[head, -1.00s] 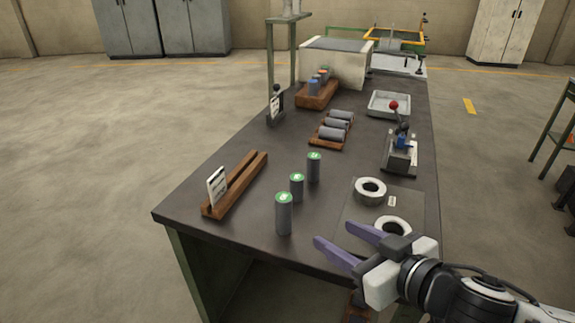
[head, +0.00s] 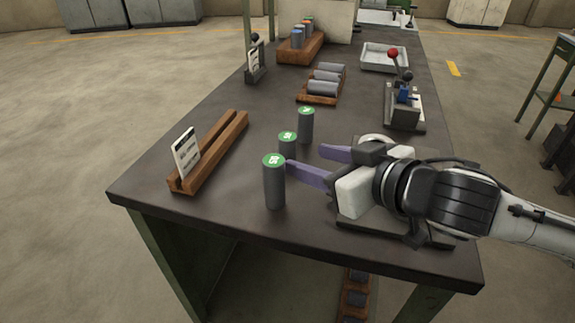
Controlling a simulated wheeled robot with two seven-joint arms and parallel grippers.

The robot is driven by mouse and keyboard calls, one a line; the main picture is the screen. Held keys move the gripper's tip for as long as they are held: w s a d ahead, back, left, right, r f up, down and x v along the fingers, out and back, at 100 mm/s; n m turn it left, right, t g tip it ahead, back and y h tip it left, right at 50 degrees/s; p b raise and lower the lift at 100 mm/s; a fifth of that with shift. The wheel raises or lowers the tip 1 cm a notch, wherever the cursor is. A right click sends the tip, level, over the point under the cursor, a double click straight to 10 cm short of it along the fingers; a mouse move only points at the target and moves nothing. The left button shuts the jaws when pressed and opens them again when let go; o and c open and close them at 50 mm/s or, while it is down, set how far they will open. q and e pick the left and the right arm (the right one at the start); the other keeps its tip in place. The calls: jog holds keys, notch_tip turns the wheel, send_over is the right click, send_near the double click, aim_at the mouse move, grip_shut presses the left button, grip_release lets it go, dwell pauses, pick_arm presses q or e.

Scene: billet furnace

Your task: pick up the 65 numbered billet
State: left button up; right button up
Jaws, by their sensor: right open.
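Three upright grey billets with green numbered tops stand in a row on the dark table: a front billet (head: 274,187), a middle billet (head: 287,148) and a back billet (head: 306,127). The numbers are too small to read surely, so I cannot tell which one is 65. My right gripper (head: 305,158) is open and empty, its purple fingers pointing left. The tip of its nearer finger is close beside the front billet's upper right side; I cannot tell whether they touch. The farther finger is right of the middle billet. My left gripper is out of view.
A slotted wooden rack (head: 212,155) with a white card (head: 186,153) lies left. Behind are a wooden tray (head: 304,97) of lying billets, a lever device (head: 404,105), a grey tray (head: 384,57) and a wooden block (head: 302,48) with billets. Table between rack and billets is clear.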

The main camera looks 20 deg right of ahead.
aim_at(293, 149)
jog(key=shift+b+x, duration=0.3)
jog(key=shift+x, duration=1.25)
jog(key=x, duration=0.4)
jog(key=shift+w+d+r, duration=0.15)
jog(key=shift+w+d, duration=0.1)
jog(key=shift+w, duration=0.1)
jog(key=shift+c, duration=0.3)
grip_shut()
jog(key=shift+r, duration=0.2)
